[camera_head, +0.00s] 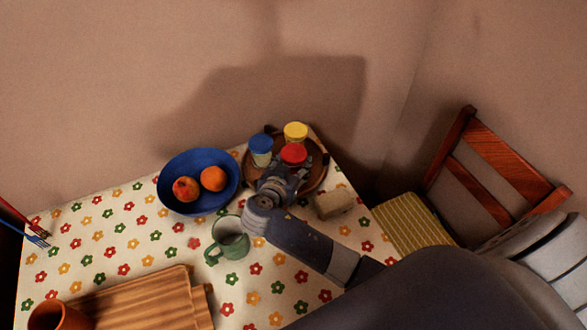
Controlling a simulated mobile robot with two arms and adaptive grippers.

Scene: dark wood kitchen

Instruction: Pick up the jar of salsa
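A round brown tray (318,174) at the back right of the table holds three jars. The red-lidded jar (293,153), likely the salsa, stands nearest my arm. A blue-lidded jar (260,151) is to its left and a yellow-lidded jar (295,132) is behind it. My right gripper (284,175) is over the tray's near side, right at the red-lidded jar, and hides its lower body. Its fingers are too small and covered to show whether they grip the jar. My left gripper is not in view.
A blue bowl with fruit (172,203) stands left of the tray. A green mug (231,241) is close to my forearm, and a sponge-like block (334,203) lies to its right. A wooden board (140,300) is at the front. A chair (500,172) stands at right.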

